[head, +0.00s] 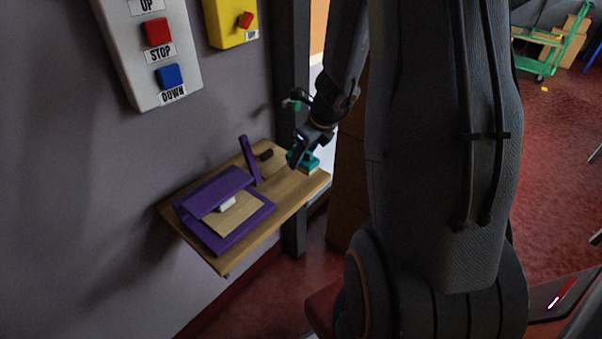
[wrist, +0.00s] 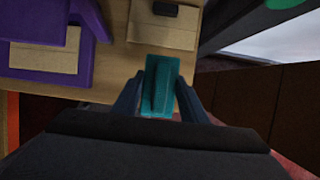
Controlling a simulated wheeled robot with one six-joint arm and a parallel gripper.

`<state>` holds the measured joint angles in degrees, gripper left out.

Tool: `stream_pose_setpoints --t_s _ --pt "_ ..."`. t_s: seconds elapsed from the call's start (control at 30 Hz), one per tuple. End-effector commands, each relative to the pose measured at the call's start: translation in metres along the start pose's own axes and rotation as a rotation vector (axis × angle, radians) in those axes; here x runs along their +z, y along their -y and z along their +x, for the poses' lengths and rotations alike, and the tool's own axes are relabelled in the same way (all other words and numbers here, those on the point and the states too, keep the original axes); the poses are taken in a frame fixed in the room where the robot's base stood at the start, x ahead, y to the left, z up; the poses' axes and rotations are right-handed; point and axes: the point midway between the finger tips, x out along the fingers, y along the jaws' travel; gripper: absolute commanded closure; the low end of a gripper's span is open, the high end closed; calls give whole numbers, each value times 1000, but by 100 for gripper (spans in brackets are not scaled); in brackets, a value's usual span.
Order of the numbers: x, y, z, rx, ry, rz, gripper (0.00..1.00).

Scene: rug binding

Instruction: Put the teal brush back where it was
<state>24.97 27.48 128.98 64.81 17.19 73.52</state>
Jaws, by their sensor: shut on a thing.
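The teal brush (wrist: 159,84) is between the two fingers of my gripper (wrist: 160,100) in the wrist view, and the gripper is shut on it. In the head view the teal brush (head: 308,161) shows at the right end of the wooden shelf (head: 290,205), just below my gripper (head: 298,160). I cannot tell whether the brush touches the shelf or hangs slightly above it. The fingers partly hide it.
A purple press-like device (head: 240,227) with tan sheet (head: 232,216) fills the shelf's left part. A small dark block (head: 266,155) lies near the back. A control box with red and blue buttons (head: 158,60) hangs on the wall. A dark post (head: 292,90) stands behind the shelf.

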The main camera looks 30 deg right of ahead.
Motion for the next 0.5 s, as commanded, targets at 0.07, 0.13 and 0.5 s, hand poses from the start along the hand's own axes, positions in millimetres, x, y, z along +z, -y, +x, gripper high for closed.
stream_pose_setpoints --t_s 0.07,0.13,0.5 --pt "-2 0 7 0 1 1 82" --pt "-4 0 12 0 1 0 82" --pt "-17 1 43 -2 1 -1 82"
